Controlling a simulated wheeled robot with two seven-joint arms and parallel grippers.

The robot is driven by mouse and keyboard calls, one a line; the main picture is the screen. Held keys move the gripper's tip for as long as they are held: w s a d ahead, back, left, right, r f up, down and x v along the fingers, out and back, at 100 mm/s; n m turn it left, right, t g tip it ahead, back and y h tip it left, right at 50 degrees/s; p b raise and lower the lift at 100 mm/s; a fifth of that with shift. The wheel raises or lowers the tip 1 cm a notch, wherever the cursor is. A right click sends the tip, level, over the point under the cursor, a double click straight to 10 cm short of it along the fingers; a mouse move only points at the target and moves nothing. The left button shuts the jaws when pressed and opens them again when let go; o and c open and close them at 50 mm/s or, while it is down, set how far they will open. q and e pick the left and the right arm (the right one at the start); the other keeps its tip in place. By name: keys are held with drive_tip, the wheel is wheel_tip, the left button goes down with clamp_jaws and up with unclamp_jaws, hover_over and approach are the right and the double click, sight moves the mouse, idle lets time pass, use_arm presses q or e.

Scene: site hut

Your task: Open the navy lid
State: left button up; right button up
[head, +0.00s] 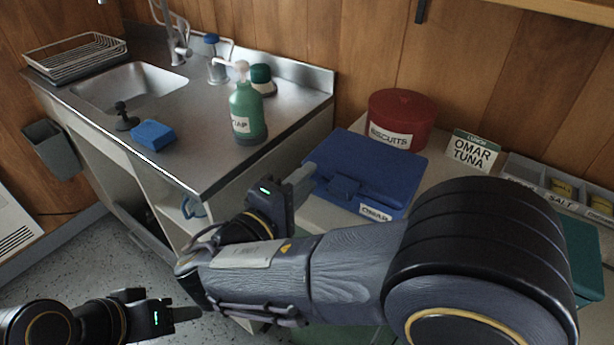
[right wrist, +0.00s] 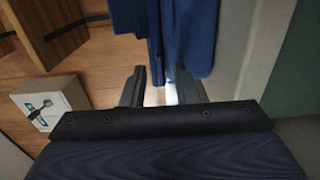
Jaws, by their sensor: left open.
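The navy lid (head: 370,160) lies flat and closed on a navy box on the table, with a raised catch (head: 343,187) on its front side and a white label reading OMAR (head: 375,213) below. My right gripper (head: 301,185) is just left of the box, its fingers toward the box's left front. In the right wrist view its two fingers (right wrist: 160,88) stand apart, with navy plastic (right wrist: 190,40) just beyond them; whether they touch it I cannot tell. My left gripper (head: 185,312) is open and empty, low at the left over the floor.
A red biscuits tin (head: 402,120) stands behind the box, with a lunch card (head: 474,151) and a divided grey tray (head: 535,172) to the right. The sink counter (head: 200,165) holds a green soap bottle (head: 246,112) and a blue sponge (head: 153,135). My right arm hides the table's front.

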drive_tip(key=shift+c, duration=0.5)
clamp_jaws()
